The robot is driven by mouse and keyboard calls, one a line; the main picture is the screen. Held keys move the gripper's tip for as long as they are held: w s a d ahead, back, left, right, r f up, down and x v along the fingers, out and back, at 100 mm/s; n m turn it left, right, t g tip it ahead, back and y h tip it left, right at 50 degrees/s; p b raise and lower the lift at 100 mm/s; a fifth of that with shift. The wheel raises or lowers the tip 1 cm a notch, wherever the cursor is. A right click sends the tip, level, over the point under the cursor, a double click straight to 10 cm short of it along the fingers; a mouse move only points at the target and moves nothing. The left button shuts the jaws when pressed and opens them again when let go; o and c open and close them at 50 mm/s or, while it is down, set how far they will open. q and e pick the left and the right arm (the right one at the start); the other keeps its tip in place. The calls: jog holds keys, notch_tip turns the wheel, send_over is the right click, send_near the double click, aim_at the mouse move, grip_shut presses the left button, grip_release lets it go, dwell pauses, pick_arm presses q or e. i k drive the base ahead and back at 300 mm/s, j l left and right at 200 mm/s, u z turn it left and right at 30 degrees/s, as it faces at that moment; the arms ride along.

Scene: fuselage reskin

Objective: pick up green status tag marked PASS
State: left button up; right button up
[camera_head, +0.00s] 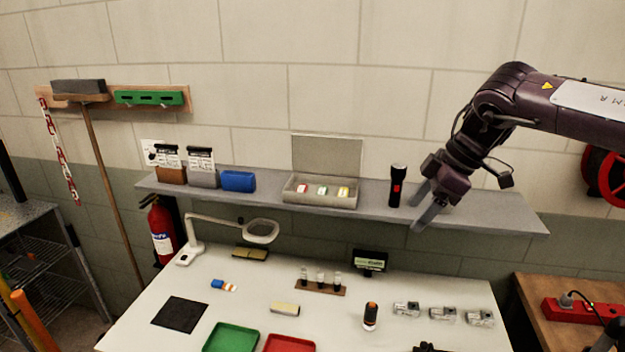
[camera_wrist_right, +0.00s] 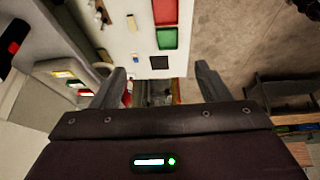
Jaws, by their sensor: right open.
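A green status tag (camera_head: 322,190) lies in an open grey box (camera_head: 320,203) on the wall shelf, between a red tag (camera_head: 303,188) and a yellow tag (camera_head: 343,191). Its PASS marking is too small to read. The box's lid stands up behind it. My right gripper (camera_head: 418,208) is open and empty near the right part of the shelf, to the right of the box and the black flashlight. In the right wrist view its fingers (camera_wrist_right: 160,70) are apart, and the box with the tags (camera_wrist_right: 75,84) shows at the left. My left gripper is not in view.
The black flashlight (camera_head: 398,185) stands upright on the shelf (camera_head: 470,215) between the box and my right gripper. A blue case (camera_head: 238,181) is left of the box. Below, the white table (camera_head: 230,310) holds a magnifier lamp (camera_head: 262,231), trays and small parts.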

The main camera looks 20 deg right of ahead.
aim_at(323, 189)
jog(key=i, duration=1.25)
